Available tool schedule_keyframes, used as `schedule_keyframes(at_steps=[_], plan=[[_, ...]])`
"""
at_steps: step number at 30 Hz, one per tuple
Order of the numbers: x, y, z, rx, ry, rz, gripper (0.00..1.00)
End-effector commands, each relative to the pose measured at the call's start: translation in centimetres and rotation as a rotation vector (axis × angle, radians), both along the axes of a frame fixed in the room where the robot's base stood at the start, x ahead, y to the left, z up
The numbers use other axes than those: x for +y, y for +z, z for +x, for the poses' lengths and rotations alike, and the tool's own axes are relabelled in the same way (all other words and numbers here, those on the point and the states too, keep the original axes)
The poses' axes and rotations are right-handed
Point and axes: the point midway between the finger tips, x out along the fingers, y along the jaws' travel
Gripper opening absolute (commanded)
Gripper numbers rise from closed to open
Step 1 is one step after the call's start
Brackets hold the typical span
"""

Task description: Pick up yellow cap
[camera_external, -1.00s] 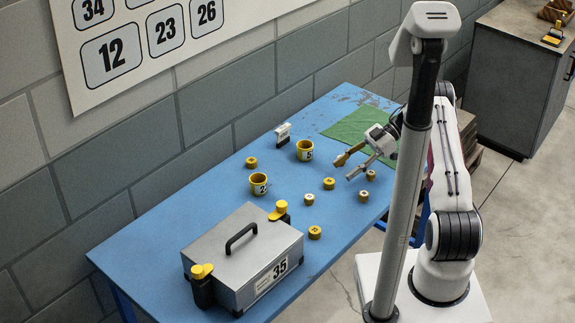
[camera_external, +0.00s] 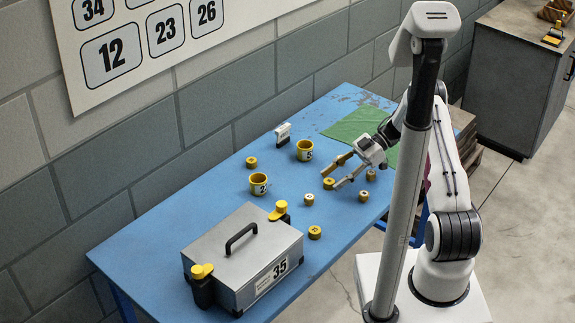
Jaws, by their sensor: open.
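Several small yellow caps lie on the blue table (camera_external: 150,240). One yellow cap (camera_external: 328,184) is close to my gripper's fingertips. Others are a cap (camera_external: 309,199), a cap (camera_external: 315,232), a cap (camera_external: 363,196), a cap (camera_external: 370,175) and a cap (camera_external: 251,162) farther left. My gripper (camera_external: 336,175) is open, pointing down-left, with its fingertips near the first cap. I cannot tell whether they touch it or are above it. Nothing shows between the fingers except that cap.
Two yellow numbered cups, one cup (camera_external: 259,184) and another cup (camera_external: 305,150), stand left of my gripper. A grey case (camera_external: 240,262) with a black handle and yellow latches sits in front. A green mat (camera_external: 352,124) and a small white-grey object (camera_external: 283,134) lie behind.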

Motion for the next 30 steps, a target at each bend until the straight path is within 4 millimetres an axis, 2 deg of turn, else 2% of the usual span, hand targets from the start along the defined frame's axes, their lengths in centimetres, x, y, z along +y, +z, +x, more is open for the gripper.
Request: schedule_keyframes(at_steps=[4, 19, 20, 23, 30], plan=[[0.60, -0.34, -0.29, 0.001, 0.000, 0.000, 0.44], [0.65, -0.36, -0.29, 0.001, 0.000, 0.000, 0.44], [0.65, -0.37, -0.29, 0.001, 0.000, 0.000, 0.39], [0.65, -0.35, -0.29, 0.001, 0.000, 0.000, 0.13], [0.65, -0.35, -0.29, 0.001, 0.000, 0.000, 0.13]])
